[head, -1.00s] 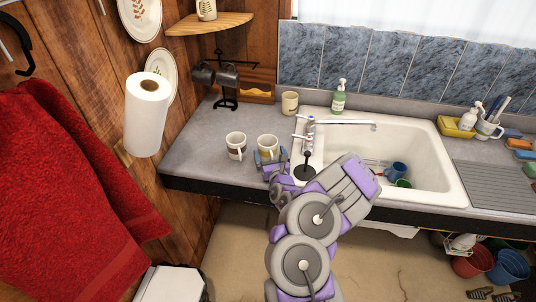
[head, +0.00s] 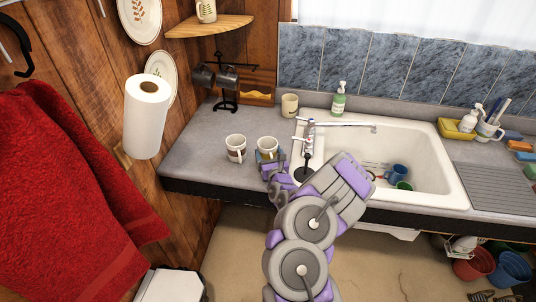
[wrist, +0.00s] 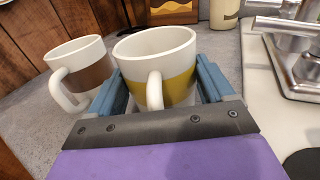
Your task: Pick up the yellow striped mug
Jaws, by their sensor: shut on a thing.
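The yellow striped mug (wrist: 178,82) is white with a wide yellow band, and its handle faces my gripper in the wrist view. In the head view the mug (head: 267,144) stands upright on the left counter, near the sink. My gripper (wrist: 160,92) has one blue finger on each side of the mug and is shut on it. It also shows in the head view (head: 270,157). I cannot tell whether the mug's base is off the counter. The mug's lower part is hidden by my gripper.
A white mug with a brown band (head: 236,148) stands just left of the yellow striped mug. A beige cup (head: 289,104) stands behind. The faucet (head: 309,135) and sink (head: 440,185) are to the right. A paper towel roll (head: 146,120) hangs at left.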

